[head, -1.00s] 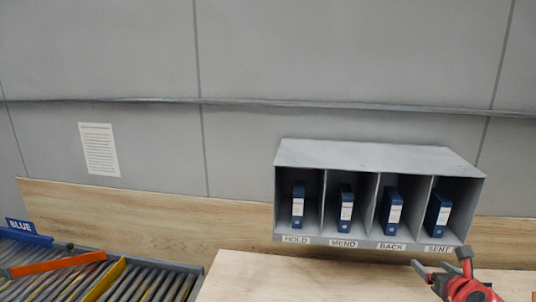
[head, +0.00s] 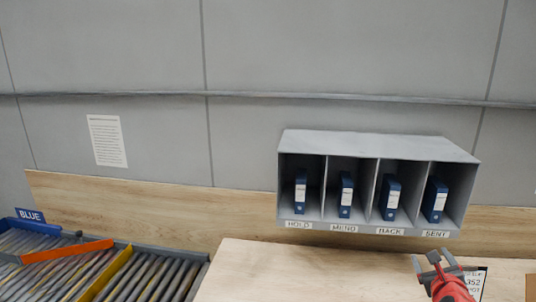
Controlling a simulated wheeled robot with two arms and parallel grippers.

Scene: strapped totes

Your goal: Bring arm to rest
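My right gripper (head: 432,262) is at the lower right of the head view, over the wooden table (head: 262,270). Its grey fingers are spread apart with nothing seen between them, and its red arm comes in from the bottom edge. A white label (head: 474,279) with black print shows partly behind the gripper; its lower part is cut off or hidden. My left gripper is not in view.
A grey shelf (head: 377,146) on the back wall has compartments labelled HOLD, MEND, BACK and SENT, each with a blue binder. A roller conveyor (head: 152,279) with a BLUE sign (head: 30,215) and an orange bar (head: 68,251) lies at lower left. The table's middle is clear.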

